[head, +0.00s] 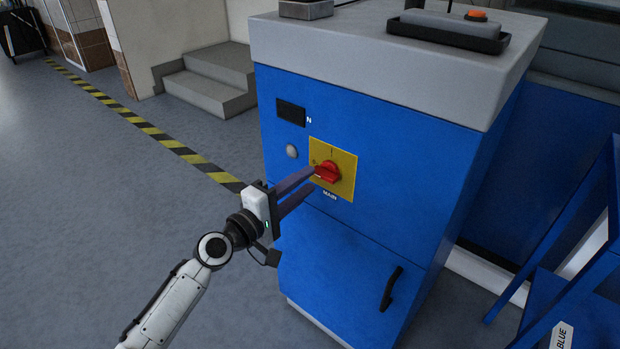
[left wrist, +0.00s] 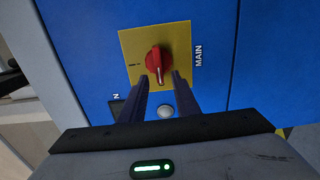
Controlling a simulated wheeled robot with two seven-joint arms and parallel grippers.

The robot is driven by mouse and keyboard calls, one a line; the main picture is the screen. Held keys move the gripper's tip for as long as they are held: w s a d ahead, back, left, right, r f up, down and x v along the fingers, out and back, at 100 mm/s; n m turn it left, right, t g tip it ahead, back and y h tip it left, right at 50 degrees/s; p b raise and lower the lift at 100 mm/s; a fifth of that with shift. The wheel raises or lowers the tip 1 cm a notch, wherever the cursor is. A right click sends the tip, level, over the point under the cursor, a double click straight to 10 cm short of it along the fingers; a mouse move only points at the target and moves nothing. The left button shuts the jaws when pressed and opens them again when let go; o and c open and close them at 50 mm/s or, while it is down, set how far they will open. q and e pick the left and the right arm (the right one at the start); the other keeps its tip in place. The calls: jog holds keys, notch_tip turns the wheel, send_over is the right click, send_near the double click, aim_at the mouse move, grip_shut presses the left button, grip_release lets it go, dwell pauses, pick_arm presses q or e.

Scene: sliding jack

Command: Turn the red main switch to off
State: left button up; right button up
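The red main switch (head: 328,172) sits on a yellow plate (head: 345,165) on the front of the blue cabinet (head: 390,190), above the label MAIN. In the left wrist view the red knob (left wrist: 158,62) stands between and just beyond my fingertips. My left gripper (head: 314,178) reaches in from the left with its two dark fingers apart. The fingertips are close to the knob; contact cannot be made out. In the left wrist view the left gripper (left wrist: 160,75) shows a clear gap between its fingers. My right gripper is not in view.
A round button (head: 292,151) and a dark display (head: 291,112) are left of the plate. A black door handle (head: 391,288) sticks out below. Blue metal framing (head: 575,250) stands at the right. Open floor (head: 110,190) lies to the left, with grey steps (head: 212,80) behind.

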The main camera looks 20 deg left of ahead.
pick_arm(q)
jog(key=v, duration=0.7)
jog(key=shift+s+b, duration=0.2)
jog(key=shift+b, duration=0.15)
jog(key=s+d+f+m+g+y, duration=0.1)
jog(key=s+d+f+m+g, duration=0.3)
jog(key=s+f+m, duration=0.4)
jog(key=s+d+f+m+g+y, duration=0.2)
jog(key=s+f+m, duration=0.6)
jog(key=s+f, duration=0.9)
jog(key=shift+d+f+g+y, duration=0.3)
jog(key=shift+d+f+g, duration=0.4)
jog(key=shift+d+g, duration=0.5)
